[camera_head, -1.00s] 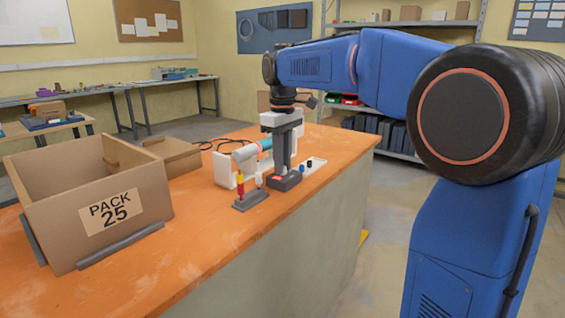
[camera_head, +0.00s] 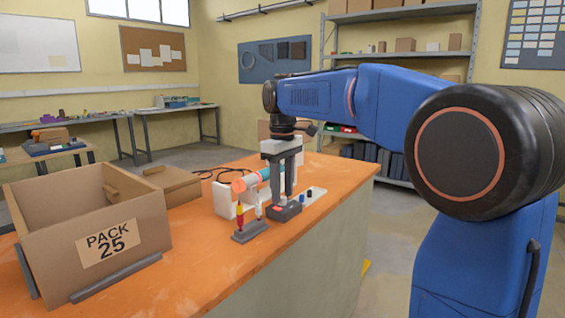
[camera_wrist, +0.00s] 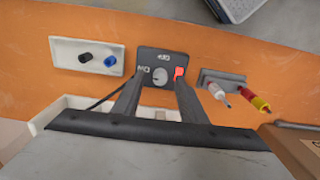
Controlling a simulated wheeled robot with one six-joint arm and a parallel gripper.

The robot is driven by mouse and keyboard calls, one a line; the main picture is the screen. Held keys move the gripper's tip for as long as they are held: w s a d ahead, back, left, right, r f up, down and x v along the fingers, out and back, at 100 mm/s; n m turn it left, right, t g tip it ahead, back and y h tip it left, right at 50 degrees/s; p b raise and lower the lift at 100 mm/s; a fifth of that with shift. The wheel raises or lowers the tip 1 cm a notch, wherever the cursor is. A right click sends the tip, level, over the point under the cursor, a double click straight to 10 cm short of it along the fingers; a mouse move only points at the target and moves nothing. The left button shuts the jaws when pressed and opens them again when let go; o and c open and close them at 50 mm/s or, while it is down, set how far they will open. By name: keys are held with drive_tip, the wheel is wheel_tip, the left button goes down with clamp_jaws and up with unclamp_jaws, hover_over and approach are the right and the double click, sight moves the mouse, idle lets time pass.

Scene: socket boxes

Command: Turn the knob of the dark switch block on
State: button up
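The dark switch block (camera_head: 285,213) stands on the orange bench, below my gripper (camera_head: 289,192). In the wrist view the block (camera_wrist: 178,57) shows a round grey knob (camera_wrist: 160,78), small white markings and a red square patch beside the knob. My gripper (camera_wrist: 159,82) is open, with one finger on each side of the knob. I see gaps between the fingers and the knob. Whether the fingertips touch the block's top cannot be told. The knob is hidden in the head view.
A white plate (camera_wrist: 68,57) with a black and a blue knob lies left of the block in the wrist view. A grey holder (camera_wrist: 212,77) with pointed tools stands at its right. A white machine (camera_head: 222,203) and the PACK 25 carton (camera_head: 150,205) are close by.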

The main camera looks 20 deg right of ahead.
sight(284, 198)
wheel_tip(284, 198, up, 17)
drive_tip(key=shift+f, duration=0.2)
drive_tip(key=shift+s, duration=0.1)
idle(0.4)
drive_tip(key=s+d+f+m+t, duration=0.2)
drive_tip(key=s+d+f+m, duration=0.1)
drive_tip(key=s+f, duration=1.3)
drive_tip(key=s+d+f+m+t, duration=0.2)
drive_tip(key=s+d+f+m, duration=0.1)
drive_tip(key=s+f, duration=1.3)
wheel_tip(284, 198, down, 2)
drive_tip(key=shift+d+f+m+t, duration=0.25)
drive_tip(key=shift+m+t, duration=0.15)
drive_tip(key=shift+m, duration=0.3)
drive_tip(key=shift+s, duration=0.1)
